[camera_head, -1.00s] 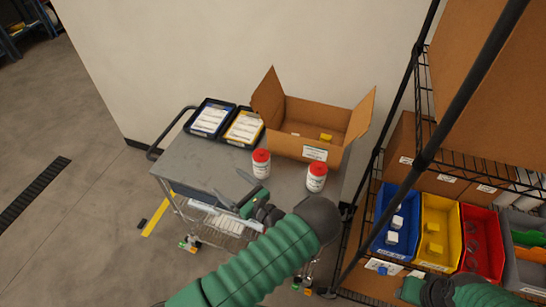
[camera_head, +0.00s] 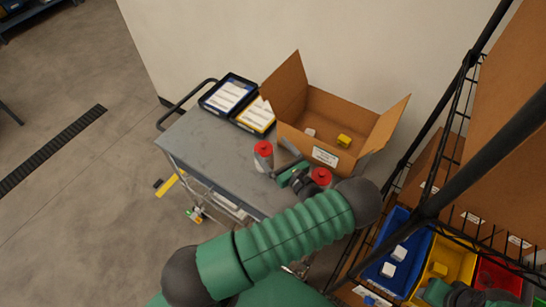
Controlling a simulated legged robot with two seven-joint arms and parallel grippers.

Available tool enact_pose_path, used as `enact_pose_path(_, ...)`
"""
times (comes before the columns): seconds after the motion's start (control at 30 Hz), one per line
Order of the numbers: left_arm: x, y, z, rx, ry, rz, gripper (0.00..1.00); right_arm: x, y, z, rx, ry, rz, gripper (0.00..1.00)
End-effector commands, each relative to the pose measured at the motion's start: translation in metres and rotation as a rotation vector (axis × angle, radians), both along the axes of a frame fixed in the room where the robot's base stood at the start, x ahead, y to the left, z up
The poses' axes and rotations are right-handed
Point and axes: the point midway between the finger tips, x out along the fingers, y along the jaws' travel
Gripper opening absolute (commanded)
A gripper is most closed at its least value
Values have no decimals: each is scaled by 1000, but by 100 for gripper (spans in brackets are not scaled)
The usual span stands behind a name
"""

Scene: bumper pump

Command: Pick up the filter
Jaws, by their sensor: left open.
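No label marks which thing is the filter. Two white canisters with red lids stand on the grey cart (camera_head: 205,150). The left canister (camera_head: 264,152) shows mostly clear. The right canister (camera_head: 321,177) is partly hidden by my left arm. My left gripper (camera_head: 284,165) is open, with its fingers close to the left canister's right side. I cannot tell whether they touch it. The open cardboard box (camera_head: 325,155) behind holds a yellow piece (camera_head: 344,140) and a small white piece (camera_head: 310,132). My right gripper (camera_head: 430,292) shows only in part at the bottom right edge.
A blue-black tray (camera_head: 228,93) and a yellow tray (camera_head: 255,116) with papers lie at the cart's back. A wire rack on the right holds blue (camera_head: 378,270), yellow (camera_head: 452,262) and red (camera_head: 496,275) bins. The cart's left top is clear.

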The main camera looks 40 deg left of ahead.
Motion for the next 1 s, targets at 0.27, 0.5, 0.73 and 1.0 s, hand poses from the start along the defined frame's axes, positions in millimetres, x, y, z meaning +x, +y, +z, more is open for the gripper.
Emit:
enact_pose_path(0.27,0,0,-50,1,1,1,89,-1,0,-50,0,-1,1,36)
enact_pose_path(0.5,2,-1,-86,2,1,1,89,-1,1,-86,0,-1,0,36)
enact_pose_path(0.73,5,19,-83,3,0,4,89,-1,1,-85,0,-1,0,36)
enact_pose_path(1.0,16,52,-76,2,-1,5,89,-1,1,-84,0,-1,0,36)
